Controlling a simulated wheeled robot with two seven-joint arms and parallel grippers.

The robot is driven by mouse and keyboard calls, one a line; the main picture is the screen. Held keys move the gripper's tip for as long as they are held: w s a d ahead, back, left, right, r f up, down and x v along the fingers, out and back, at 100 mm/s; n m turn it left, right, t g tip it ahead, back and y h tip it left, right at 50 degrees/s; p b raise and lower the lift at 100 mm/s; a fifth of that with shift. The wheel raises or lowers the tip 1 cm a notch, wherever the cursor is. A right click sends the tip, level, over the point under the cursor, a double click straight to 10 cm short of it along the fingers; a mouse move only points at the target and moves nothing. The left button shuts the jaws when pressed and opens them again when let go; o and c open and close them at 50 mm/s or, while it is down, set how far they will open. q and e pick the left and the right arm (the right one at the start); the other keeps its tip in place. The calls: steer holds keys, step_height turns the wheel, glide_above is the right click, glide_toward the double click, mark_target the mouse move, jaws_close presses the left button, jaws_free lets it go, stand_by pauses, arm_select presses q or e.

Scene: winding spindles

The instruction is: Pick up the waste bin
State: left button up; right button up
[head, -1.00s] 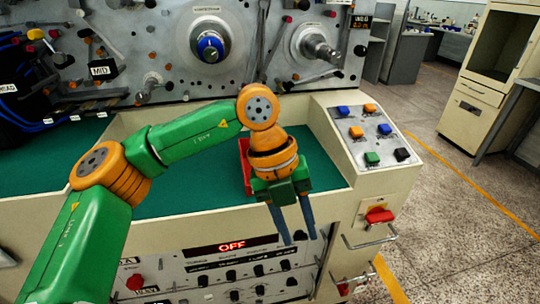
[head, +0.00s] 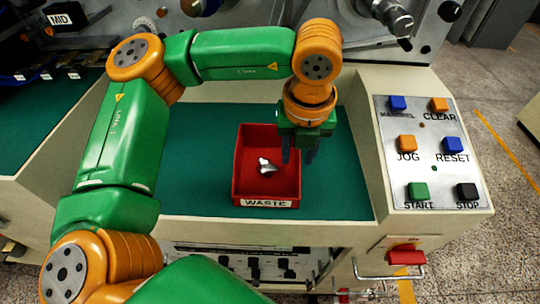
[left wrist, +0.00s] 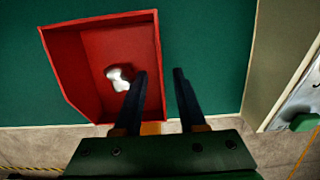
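The waste bin (head: 284,188) is an open red box on the green bench top, with a white "WASTE" label on its near side. A small silvery-white crumpled piece (head: 266,166) lies inside it. I cannot tell how far the fingertips reach down beside the wall. My right gripper is not in view.
A panel of coloured push buttons (head: 428,150) stands right of the green bench top (head: 190,190). Machine spindles (head: 392,17) are behind the arm. Bench surface left of the bin is clear.

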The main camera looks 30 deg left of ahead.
mark_target(296, 171)
arm_select(q)
step_height(296, 171, down, 3)
steer(key=shift+w+r, duration=0.1)
steer(key=shift+r, duration=0.1)
steer(key=shift+w+f, duration=0.15)
steer(key=shift+f, duration=0.05)
jaws_close()
stand_by(1.0)
